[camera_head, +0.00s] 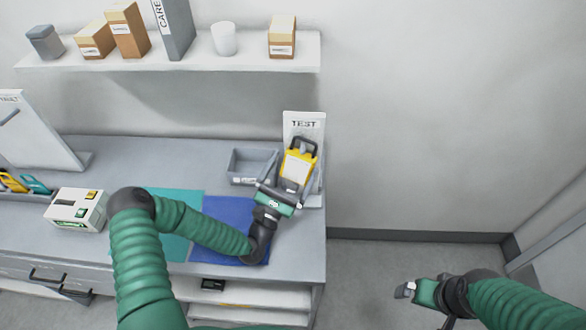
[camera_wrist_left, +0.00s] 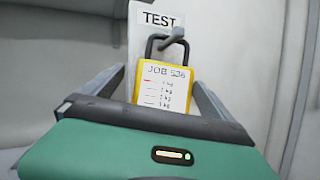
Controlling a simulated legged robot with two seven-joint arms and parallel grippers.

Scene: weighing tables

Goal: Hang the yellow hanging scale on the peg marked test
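The yellow hanging scale (camera_head: 297,168) is upright in front of the white board marked TEST (camera_head: 304,125). In the left wrist view the scale (camera_wrist_left: 163,88) shows a white face lettered JOB and a black handle loop. The grey peg (camera_wrist_left: 173,36) overlaps the top bar of the loop, and the scale appears to hang from it. My left gripper (camera_head: 289,174) is open, with its fingers apart on either side of the scale's lower part. The wrist view (camera_wrist_left: 158,78) shows small gaps beside the scale. My right gripper (camera_head: 403,291) is away from the table; its finger opening is unclear.
A grey open bin (camera_head: 234,178) sits left of the board. Blue mat (camera_head: 222,212) and teal mat (camera_head: 182,246) lie on the grey table. A white device (camera_head: 75,210) stands at left. A shelf (camera_head: 200,62) with boxes is above. Floor right of the table is clear.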

